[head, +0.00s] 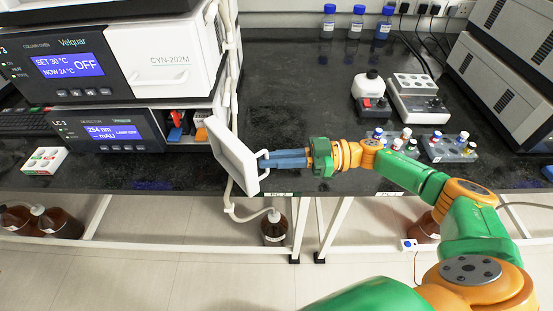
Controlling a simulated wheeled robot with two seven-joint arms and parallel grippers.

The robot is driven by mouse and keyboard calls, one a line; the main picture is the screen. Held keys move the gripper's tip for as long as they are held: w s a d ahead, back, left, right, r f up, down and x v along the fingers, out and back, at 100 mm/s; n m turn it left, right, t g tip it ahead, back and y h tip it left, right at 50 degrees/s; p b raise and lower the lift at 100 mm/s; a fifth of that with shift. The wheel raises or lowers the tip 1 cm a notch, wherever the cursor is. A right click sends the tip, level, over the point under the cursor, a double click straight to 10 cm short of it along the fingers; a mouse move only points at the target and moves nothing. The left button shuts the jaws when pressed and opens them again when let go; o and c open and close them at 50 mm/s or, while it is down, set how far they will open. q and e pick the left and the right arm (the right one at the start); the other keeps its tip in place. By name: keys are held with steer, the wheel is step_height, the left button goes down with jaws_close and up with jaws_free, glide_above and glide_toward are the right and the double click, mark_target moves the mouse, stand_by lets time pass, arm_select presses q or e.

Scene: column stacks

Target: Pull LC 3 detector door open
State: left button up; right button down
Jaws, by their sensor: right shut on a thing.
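The LC 3 detector (128,128) stands at the left of the dark bench, under the column oven (110,62). Its white door (233,158) is swung outward past the bench's front edge. The opening behind it shows red, blue and orange parts (190,126). The far part of the opening is partly hidden by the door. My left gripper is not in view.
Vial racks (450,150) stand right of my right gripper. A small mixer (370,92) and a block with wells (417,95) sit farther back. Blue-capped bottles (355,22) line the back. The bench middle (290,90) is clear. Brown bottles stand below.

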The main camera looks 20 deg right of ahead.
steer(key=shift+w+d+r, duration=0.1)
steer(key=shift+w+r, duration=0.1)
steer(key=c, duration=1.1)
jaws_free()
steer(key=shift+w, duration=0.15)
steer(key=shift+o, duration=0.7)
steer(key=shift+w+a+f, duration=0.25)
steer(key=shift+w+f, duration=0.1)
steer(key=shift+w, duration=0.05)
steer(key=b+v, duration=0.2)
steer(key=v, duration=0.5)
steer(key=shift+s, duration=0.25)
steer(key=shift+d, duration=0.1)
